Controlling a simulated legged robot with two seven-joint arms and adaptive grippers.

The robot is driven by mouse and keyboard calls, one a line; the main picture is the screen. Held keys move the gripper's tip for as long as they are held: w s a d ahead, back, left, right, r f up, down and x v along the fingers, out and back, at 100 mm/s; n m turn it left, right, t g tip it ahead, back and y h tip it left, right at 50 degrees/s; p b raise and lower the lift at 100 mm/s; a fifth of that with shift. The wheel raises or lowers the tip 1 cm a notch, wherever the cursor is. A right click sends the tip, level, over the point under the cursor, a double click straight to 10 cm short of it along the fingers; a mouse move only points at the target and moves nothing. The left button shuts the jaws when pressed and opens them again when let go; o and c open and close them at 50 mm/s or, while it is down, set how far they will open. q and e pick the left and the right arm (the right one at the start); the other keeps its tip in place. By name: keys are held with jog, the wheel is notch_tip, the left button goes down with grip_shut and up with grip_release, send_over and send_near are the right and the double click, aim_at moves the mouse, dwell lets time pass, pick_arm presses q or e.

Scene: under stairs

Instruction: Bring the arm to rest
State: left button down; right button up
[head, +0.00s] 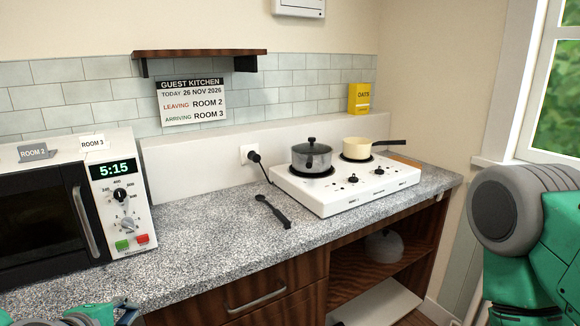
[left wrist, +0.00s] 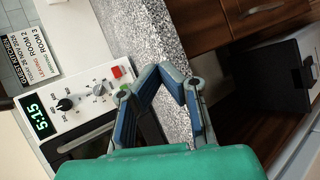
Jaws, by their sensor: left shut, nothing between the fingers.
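My left gripper (head: 128,317) barely shows at the bottom left of the head view, in front of the counter. In the left wrist view my left gripper (left wrist: 160,76) has its blue-grey fingers brought together, with nothing between them. It is in front of the counter edge, near the microwave. Most of the left arm is out of the head view. Part of my green right arm (head: 535,250), with a grey joint, shows at the right edge. My right gripper is out of view.
A microwave (head: 122,195) stands left on the speckled counter (head: 210,235). A black utensil (head: 272,211) lies mid-counter. A white hob (head: 345,190) carries a lidded grey pot (head: 311,158) and a cream pan (head: 357,149). Below are a drawer (head: 262,292) and an open shelf.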

pick_arm(q)
jog(key=s+d+f+m+g+h+b, duration=0.1)
jog(key=s+d+f+m+g, duration=0.2)
jog(key=s+f+m, duration=0.35)
jog(key=s+d+f+m+g+b, duration=0.1)
jog(key=s+d+f+m+g, duration=0.15)
jog(key=s+f, duration=0.6)
jog(key=s+a+f+m+g+b, duration=0.1)
jog(key=s+a+f+m+g, duration=0.1)
jog(key=s+f+m, duration=0.3)
jog(key=s+a+f+m+g+y+b, duration=0.1)
jog(key=s+f+m+g, duration=0.2)
jog(key=s+f+m, duration=0.2)
jog(key=s+f, duration=0.1)
jog(key=s, duration=0.1)
jog(key=shift+s+a+y, duration=0.3)
jog(key=shift+s+a, duration=0.05)
jog(key=shift+s, duration=0.05)
pick_arm(e)
jog(key=f, duration=0.4)
jog(key=shift+s, duration=0.25)
jog(key=shift+f, duration=0.1)
pick_arm(q)
jog(key=shift+w+a, duration=0.1)
pick_arm(e)
jog(key=shift+a, duration=0.15)
